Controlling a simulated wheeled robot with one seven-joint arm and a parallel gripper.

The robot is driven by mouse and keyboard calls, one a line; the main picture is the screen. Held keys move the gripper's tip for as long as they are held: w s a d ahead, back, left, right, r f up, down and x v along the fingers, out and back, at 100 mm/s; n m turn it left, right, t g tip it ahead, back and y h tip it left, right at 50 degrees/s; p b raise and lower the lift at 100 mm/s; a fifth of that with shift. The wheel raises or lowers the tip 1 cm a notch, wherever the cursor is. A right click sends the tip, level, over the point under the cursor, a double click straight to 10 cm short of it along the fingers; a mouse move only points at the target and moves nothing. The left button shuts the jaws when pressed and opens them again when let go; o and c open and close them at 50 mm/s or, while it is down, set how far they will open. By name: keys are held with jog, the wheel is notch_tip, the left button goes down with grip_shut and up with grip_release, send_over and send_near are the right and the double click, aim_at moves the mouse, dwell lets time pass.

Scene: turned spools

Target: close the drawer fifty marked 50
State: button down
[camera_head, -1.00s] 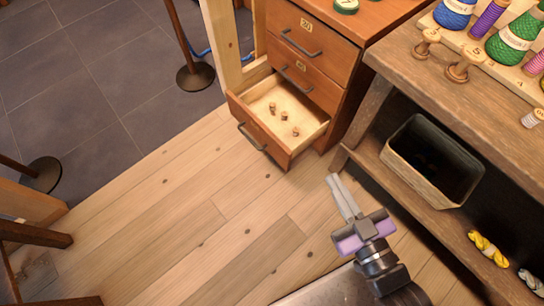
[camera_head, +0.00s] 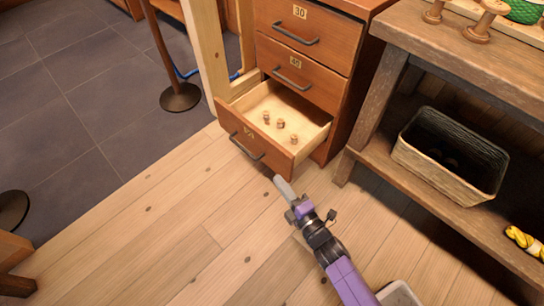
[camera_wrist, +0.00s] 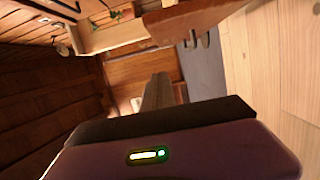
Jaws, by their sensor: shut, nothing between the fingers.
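The bottom drawer (camera_head: 250,151), with a label that looks like 50, stands pulled out of the brown wooden cabinet (camera_head: 345,125). Its front has a dark bar handle (camera_head: 246,147) and its pale inside holds three small wooden pieces (camera_head: 280,124). My gripper (camera_head: 279,181) is shut and empty, just in front of the drawer's right front corner and apparently apart from it. In the wrist view the shut fingers (camera_wrist: 157,92) point forward, and the drawer front (camera_wrist: 195,18) with its handle shows at the top.
Drawers marked 30 (camera_head: 300,25) and 40 (camera_head: 299,76) above are shut. To the right stands a wooden bench (camera_head: 440,40) with a basket (camera_head: 440,160) and yellow yarn (camera_head: 524,242) on its lower shelf. A post base (camera_head: 180,97) stands at left. The plank floor (camera_head: 170,235) before the drawer is clear.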

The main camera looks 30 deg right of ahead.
jog(key=w+d+b, duration=0.2)
jog(key=w+d, duration=0.1)
jog(key=w, duration=0.8)
jog(key=shift+b, duration=0.3)
jog(key=shift+w+d, duration=0.1)
